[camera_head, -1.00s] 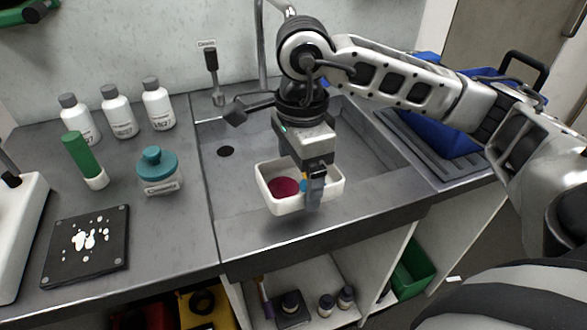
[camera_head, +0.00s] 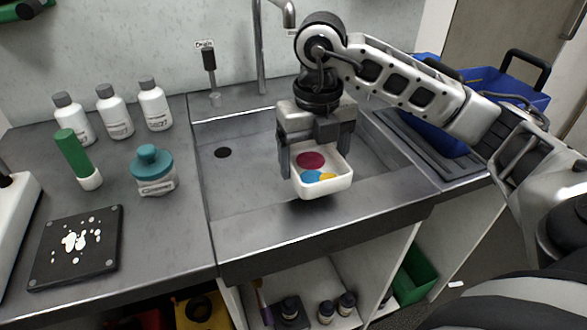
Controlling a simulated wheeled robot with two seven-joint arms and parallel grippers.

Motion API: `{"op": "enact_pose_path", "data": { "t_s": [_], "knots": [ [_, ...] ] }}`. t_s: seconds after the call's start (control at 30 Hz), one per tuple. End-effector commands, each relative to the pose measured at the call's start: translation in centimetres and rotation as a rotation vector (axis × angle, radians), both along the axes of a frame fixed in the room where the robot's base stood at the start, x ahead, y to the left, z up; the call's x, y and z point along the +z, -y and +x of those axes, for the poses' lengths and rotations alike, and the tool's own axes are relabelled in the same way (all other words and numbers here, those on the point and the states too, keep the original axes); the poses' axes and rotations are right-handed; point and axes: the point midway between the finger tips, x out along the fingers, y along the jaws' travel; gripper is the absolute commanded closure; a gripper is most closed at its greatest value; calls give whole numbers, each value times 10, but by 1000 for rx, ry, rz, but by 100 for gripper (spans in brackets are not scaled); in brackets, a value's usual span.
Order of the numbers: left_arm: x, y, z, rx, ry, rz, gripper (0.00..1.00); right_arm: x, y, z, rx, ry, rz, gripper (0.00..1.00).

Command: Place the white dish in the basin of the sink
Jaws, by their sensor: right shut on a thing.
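The white dish (camera_head: 324,188) is a small rectangular tray with dark red, blue and yellow patches inside. My right gripper (camera_head: 318,158) is shut on it, with its fingers at the dish's sides. The dish is held up over the front part of the sink (camera_head: 245,195), near its front rim. The basin's dark drain hole (camera_head: 223,152) shows to the left of the dish. The gripper and dish hide part of the basin floor. My left gripper is not in view.
A faucet (camera_head: 262,50) and a lever (camera_head: 209,65) stand behind the basin. White bottles (camera_head: 115,115), a teal-capped jar (camera_head: 152,170), a green-capped bottle (camera_head: 77,160) and a spotted black plate (camera_head: 77,247) are on the left counter. A blue bin (camera_head: 425,125) stands at the right.

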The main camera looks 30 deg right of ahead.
Motion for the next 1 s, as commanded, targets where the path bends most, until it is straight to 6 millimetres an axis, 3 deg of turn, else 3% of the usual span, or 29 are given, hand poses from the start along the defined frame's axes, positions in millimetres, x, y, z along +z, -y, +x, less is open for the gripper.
{"op": "enact_pose_path", "data": {
  "t_s": [0.13, 0.4, 0.63, 0.83, 1.0],
  "knots": [
    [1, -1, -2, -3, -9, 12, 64, -15, 5, 37, -1, -2, 1, 42],
    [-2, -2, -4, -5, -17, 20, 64, -61, 12, 71, 2, 0, 0, 42],
    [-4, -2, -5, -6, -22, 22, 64, -74, 14, 81, 3, 0, -1, 42],
    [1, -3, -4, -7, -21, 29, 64, -101, 14, 81, 4, -2, 0, 42],
    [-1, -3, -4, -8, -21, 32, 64, -105, 14, 81, 4, 3, -1, 42]
  ]
}}
